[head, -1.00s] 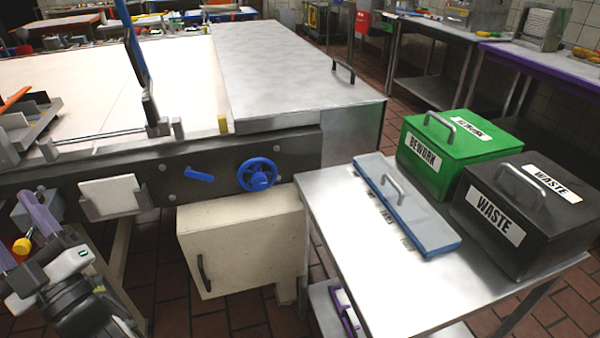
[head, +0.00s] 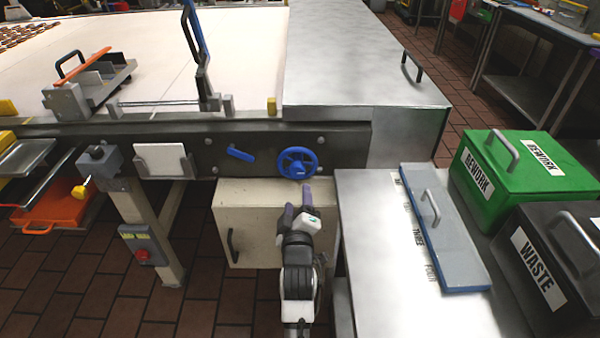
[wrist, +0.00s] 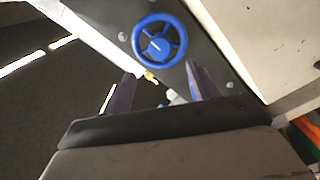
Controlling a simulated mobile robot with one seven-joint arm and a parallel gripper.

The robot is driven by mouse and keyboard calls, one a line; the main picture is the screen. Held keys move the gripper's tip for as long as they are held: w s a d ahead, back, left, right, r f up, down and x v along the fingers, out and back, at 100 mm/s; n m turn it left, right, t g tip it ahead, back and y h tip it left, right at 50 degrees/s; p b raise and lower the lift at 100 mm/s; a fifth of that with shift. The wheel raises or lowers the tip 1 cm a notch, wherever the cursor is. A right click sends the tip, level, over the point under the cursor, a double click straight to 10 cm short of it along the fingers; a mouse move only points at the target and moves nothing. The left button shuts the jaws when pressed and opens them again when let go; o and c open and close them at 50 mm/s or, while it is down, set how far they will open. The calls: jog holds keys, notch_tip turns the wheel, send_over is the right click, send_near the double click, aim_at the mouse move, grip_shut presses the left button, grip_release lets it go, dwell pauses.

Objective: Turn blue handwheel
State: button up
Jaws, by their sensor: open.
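The blue handwheel (head: 298,163) is mounted on the dark side panel of the conveyor machine, below the steel cover. It also shows in the wrist view (wrist: 159,40), a spoked ring beyond the fingertips. My gripper (head: 297,208) is in front of and a little below the wheel in the head view, with its two purple fingers pointing at the panel. In the wrist view the fingers (wrist: 160,88) are apart, with nothing between them. The gripper is not touching the wheel.
A blue lever (head: 240,153) is left of the wheel. A cream cabinet (head: 258,205) hangs below it.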

aim_at(298, 173)
jog(key=w+p, duration=0.1)
jog(key=w, duration=0.9)
jog(key=shift+p, duration=0.35)
jog(key=shift+s, duration=0.1)
jog(key=c, duration=1)
